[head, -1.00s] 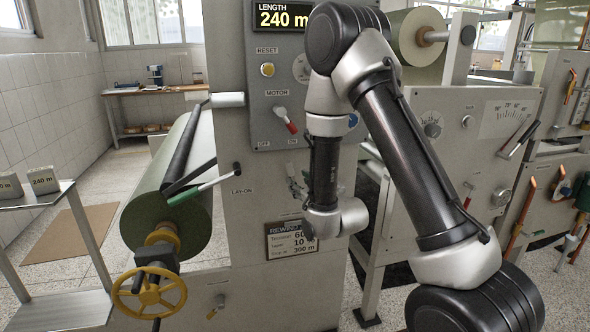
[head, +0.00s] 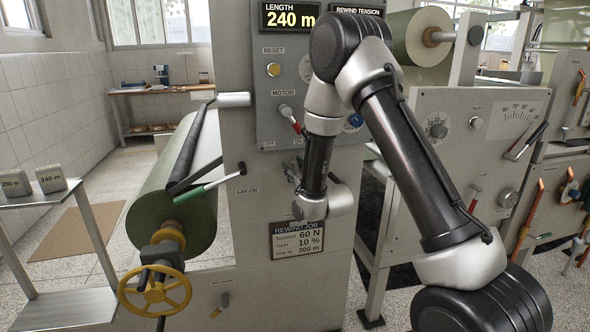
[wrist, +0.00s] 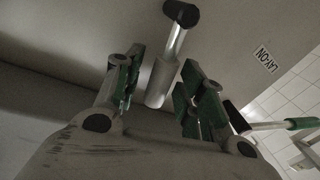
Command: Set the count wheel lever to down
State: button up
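A lever with a pale metal shaft and a black end (wrist: 176,45) shows in the wrist view on the grey machine panel. It is probably the count wheel lever, but no label for it is visible. My gripper (wrist: 160,78) is open, with its green-padded fingers on either side of this shaft. I cannot tell whether they touch it. In the head view my gripper (head: 293,172) is small and mostly hidden by my wrist, close to the machine's front panel. The lever is not clearly visible there.
The lay-on lever (head: 205,187) with its green handle is left of my gripper. A motor switch (head: 290,119) is above, and a rewind job sign (head: 298,241) below. A yellow handwheel (head: 155,291) and green roll (head: 148,200) stand left. A small lever (head: 221,304) is low on the panel.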

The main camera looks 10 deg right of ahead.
grip_shut()
jog(key=d+m, duration=0.1)
jog(key=m, duration=0.1)
jog(key=d+m+t, duration=0.1)
jog(key=d+m, duration=0.1)
jog(key=m, duration=0.1)
jog(key=shift+h, duration=0.3)
jog(key=shift+o, duration=0.9)
grip_release()
jog(key=shift+r, duration=0.1)
jog(key=s+d, duration=0.1)
jog(key=s, duration=0.6)
jog(key=shift+s+d+f, duration=0.15)
jog(key=shift+s+f, duration=0.05)
jog(key=shift+f, duration=0.2)
